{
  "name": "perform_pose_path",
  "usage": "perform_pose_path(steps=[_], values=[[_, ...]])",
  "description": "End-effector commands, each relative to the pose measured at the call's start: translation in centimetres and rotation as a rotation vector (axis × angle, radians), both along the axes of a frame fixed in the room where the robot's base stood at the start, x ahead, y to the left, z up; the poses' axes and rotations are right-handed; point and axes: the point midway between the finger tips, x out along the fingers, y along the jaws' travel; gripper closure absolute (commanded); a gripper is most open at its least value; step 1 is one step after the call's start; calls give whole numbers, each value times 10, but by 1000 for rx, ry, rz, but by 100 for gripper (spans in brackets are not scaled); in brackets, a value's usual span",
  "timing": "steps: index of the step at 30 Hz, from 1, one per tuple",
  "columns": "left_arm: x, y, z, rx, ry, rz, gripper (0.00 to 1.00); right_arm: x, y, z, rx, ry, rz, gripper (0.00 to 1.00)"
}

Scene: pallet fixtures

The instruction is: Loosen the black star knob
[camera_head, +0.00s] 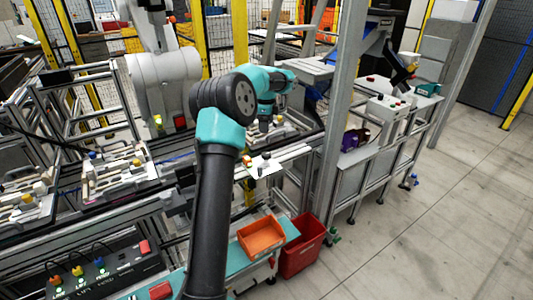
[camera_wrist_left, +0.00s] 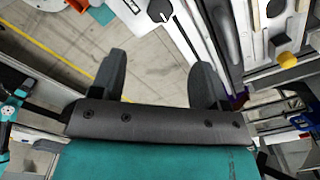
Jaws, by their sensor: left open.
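In the left wrist view, a dark knob-like part (camera_wrist_left: 160,10) sits on a white plate at the top edge, beyond my fingertips. It looks like the black star knob, but its lobes are too small to make out. My left gripper (camera_wrist_left: 162,68) is open, with its two dark fingers wide apart and nothing between them. The fingers are apart from the knob-like part. In the head view my left arm reaches over the pallet line, and its gripper (camera_head: 263,128) points down among the fixtures, partly hidden. My right gripper is not in view.
White pallet fixtures (camera_head: 115,175) stand along the rails at left. An orange tray (camera_head: 262,237) and a red bin (camera_head: 303,250) are in front of the line. A metal post (camera_head: 343,110) rises right of my arm. A control box (camera_head: 105,268) is at lower left.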

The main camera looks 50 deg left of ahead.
Motion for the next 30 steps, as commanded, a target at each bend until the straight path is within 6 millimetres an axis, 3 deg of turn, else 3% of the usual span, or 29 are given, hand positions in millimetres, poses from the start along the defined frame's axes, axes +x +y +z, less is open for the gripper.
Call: perform_pose_path(steps=[21,30], values=[[0,0,-121,-1,2,0,31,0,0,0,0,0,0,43],[0,0,-138,0,0,0,31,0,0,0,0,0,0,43]])
